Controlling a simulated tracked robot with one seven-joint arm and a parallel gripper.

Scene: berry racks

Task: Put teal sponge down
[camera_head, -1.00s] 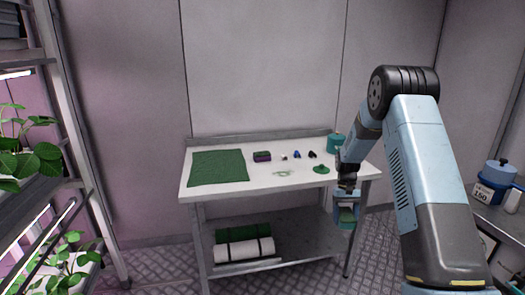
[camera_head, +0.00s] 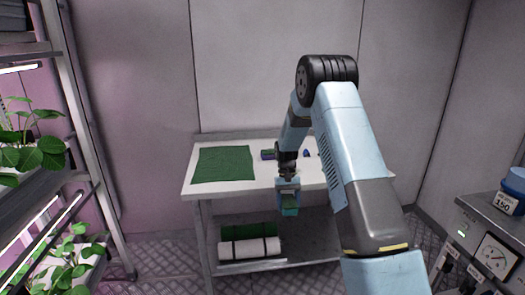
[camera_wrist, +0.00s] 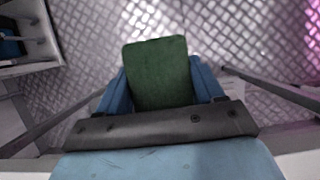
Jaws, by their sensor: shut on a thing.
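The teal sponge (camera_head: 289,210) is held in my gripper (camera_head: 288,192), in front of the white table's (camera_head: 225,187) front edge in the head view. In the wrist view the sponge's green face (camera_wrist: 157,72) shows between the two blue fingers of my gripper (camera_wrist: 160,88), which are shut on it. The patterned floor lies behind the sponge in that view. The sponge touches no surface that I can see. My arm hides the right part of the tabletop.
A green mat (camera_head: 225,163) lies on the table's left part. A small dark and purple block (camera_head: 267,155) and a blue item (camera_head: 306,153) lie farther back. Rolled mats (camera_head: 249,240) lie on the lower shelf. A plant rack (camera_head: 85,150) stands left, a metal unit (camera_head: 480,240) right.

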